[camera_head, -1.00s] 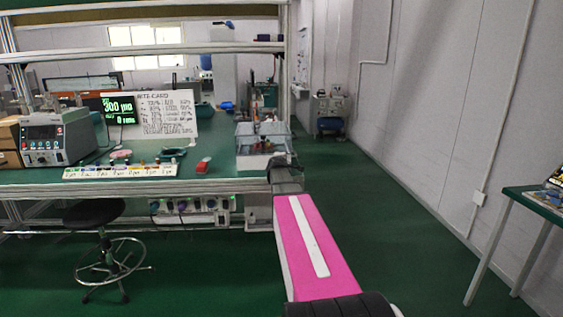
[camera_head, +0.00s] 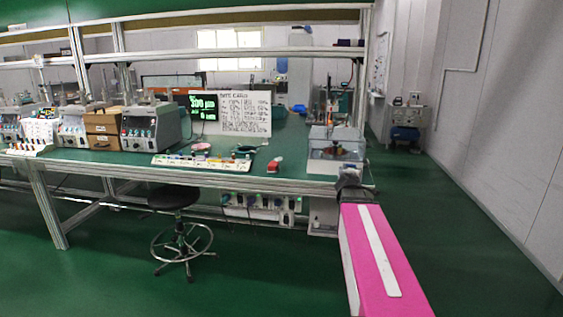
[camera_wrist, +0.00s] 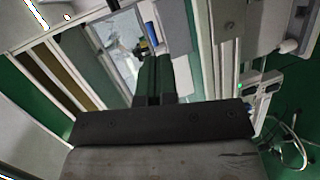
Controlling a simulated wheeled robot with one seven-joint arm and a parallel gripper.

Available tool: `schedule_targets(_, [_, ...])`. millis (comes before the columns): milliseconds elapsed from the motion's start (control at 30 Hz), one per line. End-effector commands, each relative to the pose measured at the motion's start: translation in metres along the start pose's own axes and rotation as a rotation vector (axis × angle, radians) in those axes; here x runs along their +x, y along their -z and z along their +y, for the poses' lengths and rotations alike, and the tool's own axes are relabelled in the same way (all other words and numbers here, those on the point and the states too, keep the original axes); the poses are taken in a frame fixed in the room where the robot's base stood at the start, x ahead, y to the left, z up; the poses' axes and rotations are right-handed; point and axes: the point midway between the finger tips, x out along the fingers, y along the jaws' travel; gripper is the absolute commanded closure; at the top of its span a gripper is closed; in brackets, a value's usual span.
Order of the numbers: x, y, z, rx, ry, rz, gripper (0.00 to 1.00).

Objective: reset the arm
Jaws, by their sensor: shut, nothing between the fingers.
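My arm (camera_head: 378,255), pink with a white stripe, reaches from the lower right of the head view toward the bench's right end. Its dark wrist (camera_head: 352,188) is at the bench's front edge. My gripper (camera_wrist: 166,72) shows in the wrist view as two dark fingers side by side, shut and empty. In the head view the fingers cannot be made out. No object is held.
A green-topped bench (camera_head: 290,178) carries a clear-covered machine (camera_head: 336,150) close beyond my wrist, a whiteboard (camera_head: 231,113), a strip of samples (camera_head: 200,163) and a red item (camera_head: 274,165). A stool (camera_head: 173,198) stands in front. Green floor is clear at left front and along the right wall.

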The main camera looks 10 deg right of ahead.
Motion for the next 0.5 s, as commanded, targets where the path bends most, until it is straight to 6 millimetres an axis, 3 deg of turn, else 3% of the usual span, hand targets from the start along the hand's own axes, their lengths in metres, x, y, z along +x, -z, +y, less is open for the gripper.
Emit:
schedule_targets(267, [-0.045, 0.009, -0.137, 0.393, 0.385, -0.193, 1.0])
schedule_targets(500, [-0.128, 0.029, -0.263, 0.679, 0.809, -0.453, 1.0])
